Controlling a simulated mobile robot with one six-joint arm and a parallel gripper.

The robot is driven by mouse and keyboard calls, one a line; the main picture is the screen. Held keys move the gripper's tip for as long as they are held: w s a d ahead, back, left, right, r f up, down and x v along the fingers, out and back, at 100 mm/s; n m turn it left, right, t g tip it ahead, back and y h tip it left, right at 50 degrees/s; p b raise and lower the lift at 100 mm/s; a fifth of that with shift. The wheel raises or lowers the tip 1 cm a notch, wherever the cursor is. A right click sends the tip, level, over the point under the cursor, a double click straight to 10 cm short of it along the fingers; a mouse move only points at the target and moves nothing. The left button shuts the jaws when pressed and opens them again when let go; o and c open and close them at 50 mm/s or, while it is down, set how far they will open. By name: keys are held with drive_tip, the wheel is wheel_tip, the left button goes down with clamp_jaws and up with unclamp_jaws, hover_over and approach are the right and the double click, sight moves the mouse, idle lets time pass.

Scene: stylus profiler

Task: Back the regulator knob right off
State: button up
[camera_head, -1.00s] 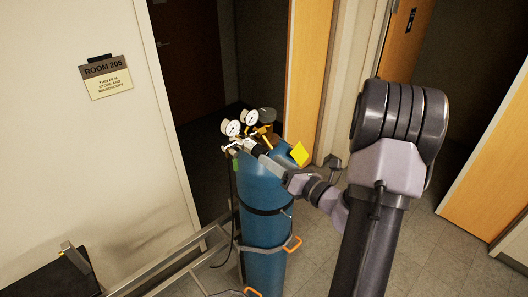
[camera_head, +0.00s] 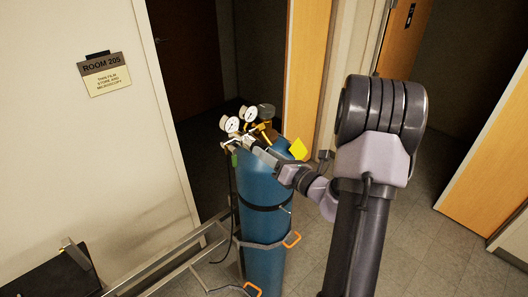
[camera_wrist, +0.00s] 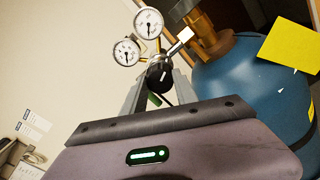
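The regulator knob (camera_wrist: 159,76) is black with a white mark. It sits below two round white gauges (camera_wrist: 149,24) on the regulator, atop a blue gas cylinder (camera_head: 262,185). My gripper (camera_wrist: 160,84) reaches toward the knob from the front, its two fingers apart with the knob between their tips in the wrist view. I cannot tell whether the fingers touch it. In the head view my gripper (camera_head: 256,152) is at the regulator and hides most of the knob.
A brass valve (camera_wrist: 208,32) and a yellow tag (camera_wrist: 291,46) are right of the knob. The cylinder stands by a metal rail frame (camera_head: 165,268) with orange handles. A wall with a room sign (camera_head: 104,74) is at left. Open floor lies to the right.

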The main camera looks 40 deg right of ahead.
clamp_jaws()
drive_tip(key=n+b, duration=1.3)
drive_tip(key=b, duration=0.5)
drive_tip(key=shift+n, duration=0.4)
drive_tip(key=o, duration=1)
unclamp_jaws()
